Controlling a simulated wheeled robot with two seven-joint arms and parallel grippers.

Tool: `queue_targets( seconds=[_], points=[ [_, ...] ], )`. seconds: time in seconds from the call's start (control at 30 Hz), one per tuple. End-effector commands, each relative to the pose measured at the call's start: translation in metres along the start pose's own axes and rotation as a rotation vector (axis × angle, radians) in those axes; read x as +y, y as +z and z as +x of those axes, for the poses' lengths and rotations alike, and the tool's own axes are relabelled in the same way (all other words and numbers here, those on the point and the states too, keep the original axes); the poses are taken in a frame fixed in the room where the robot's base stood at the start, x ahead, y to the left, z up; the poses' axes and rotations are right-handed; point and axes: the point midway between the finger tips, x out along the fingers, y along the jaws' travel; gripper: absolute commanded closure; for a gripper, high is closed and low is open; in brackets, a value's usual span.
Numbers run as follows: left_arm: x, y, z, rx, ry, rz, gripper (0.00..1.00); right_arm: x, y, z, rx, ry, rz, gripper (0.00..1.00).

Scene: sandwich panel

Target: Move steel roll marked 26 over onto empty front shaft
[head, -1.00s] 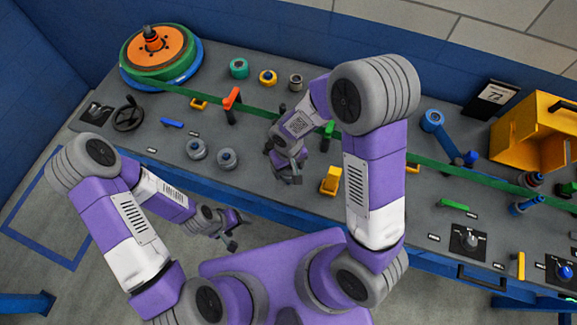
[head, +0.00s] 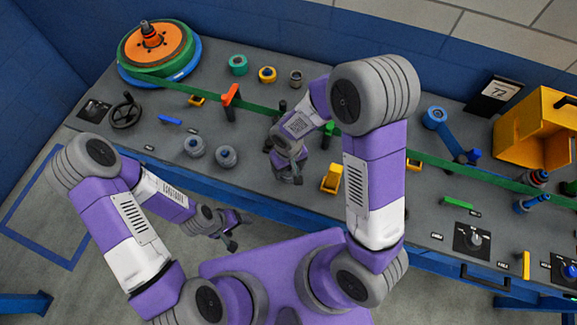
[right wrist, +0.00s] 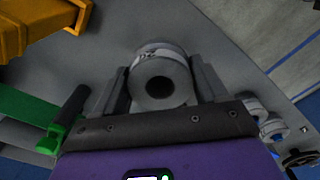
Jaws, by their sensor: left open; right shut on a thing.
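My right gripper (head: 288,176) is over the front part of the grey panel, left of a yellow block. In the right wrist view its two fingers (right wrist: 160,88) are shut on a grey steel roll (right wrist: 160,80), with one finger on each side. The roll's end with its dark round hole faces the camera. Dark marks show on its upper rim, too small to read surely. Two more grey rolls, a left one (head: 194,146) and a right one (head: 226,156), stand at the panel's front. My left gripper (head: 230,230) is open and empty, in front of the panel. I cannot pick out an empty front shaft.
A green strip (head: 440,167) runs across the panel from the orange-and-green reel (head: 156,45). An orange lever (head: 230,97), a green-based post (head: 328,132) and a yellow block (head: 331,178) stand near my right gripper. Green, yellow and grey rings (head: 295,78) stand behind.

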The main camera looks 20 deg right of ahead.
Motion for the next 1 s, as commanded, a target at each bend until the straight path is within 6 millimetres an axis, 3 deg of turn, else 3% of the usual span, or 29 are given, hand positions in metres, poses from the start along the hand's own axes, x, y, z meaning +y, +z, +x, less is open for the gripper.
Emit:
queue_targets(
  seconds=[0.27, 1.0],
  points=[
    [-0.001, 0.0, 0.002, 0.0, 0.0, 0.0, 0.25, 0.0, 0.0, 0.002, 0.001, 0.0, 0.0, 0.71],
    [-0.013, -0.002, 0.035, 0.0, 0.0, 0.0, 0.25, 0.0, -0.001, 0.04, 0.001, 0.0, 0.0, 0.71]
  ],
)
